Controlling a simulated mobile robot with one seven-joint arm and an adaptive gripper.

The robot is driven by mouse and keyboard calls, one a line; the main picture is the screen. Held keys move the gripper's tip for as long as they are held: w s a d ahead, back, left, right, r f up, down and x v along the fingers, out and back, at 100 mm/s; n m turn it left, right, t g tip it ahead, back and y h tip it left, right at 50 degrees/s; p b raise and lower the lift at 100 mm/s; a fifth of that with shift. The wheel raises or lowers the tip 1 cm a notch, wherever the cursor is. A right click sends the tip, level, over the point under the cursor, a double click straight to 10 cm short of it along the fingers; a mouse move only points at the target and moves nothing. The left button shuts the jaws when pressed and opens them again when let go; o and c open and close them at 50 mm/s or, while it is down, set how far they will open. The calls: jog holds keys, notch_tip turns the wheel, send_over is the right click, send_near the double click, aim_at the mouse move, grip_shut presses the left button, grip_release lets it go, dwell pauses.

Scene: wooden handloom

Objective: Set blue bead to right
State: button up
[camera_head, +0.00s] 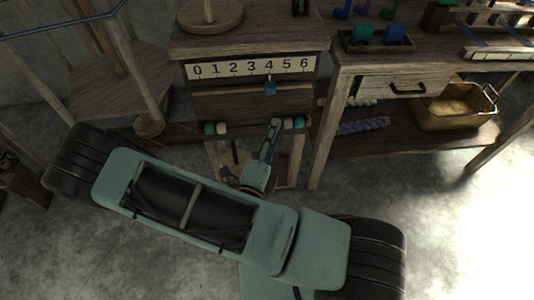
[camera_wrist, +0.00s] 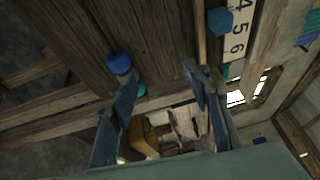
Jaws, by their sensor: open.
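The blue bead (camera_wrist: 119,63) shows in the wrist view just beyond the tip of my left finger, with a green bead (camera_wrist: 138,88) close by on the picture's lower side. In the head view I cannot make out the blue bead; my gripper seems to cover its place. My gripper (camera_head: 275,124) reaches up to the bead row, left of a white bead (camera_head: 288,122) and a green bead (camera_head: 299,122). It is open and empty in the wrist view (camera_wrist: 160,73). Whether the finger touches the blue bead I cannot tell.
A number scale (camera_head: 250,67) from 0 to 6 stands above, with a blue block (camera_head: 270,87) below the 4. More beads (camera_head: 210,128) sit at the row's left end. A drawer (camera_head: 392,86) and a brass basket (camera_head: 452,112) lie to the right.

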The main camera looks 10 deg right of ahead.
jog(key=v, duration=0.6)
jog(key=shift+s+f, duration=0.2)
jog(key=shift+f, duration=0.05)
dwell(0.9)
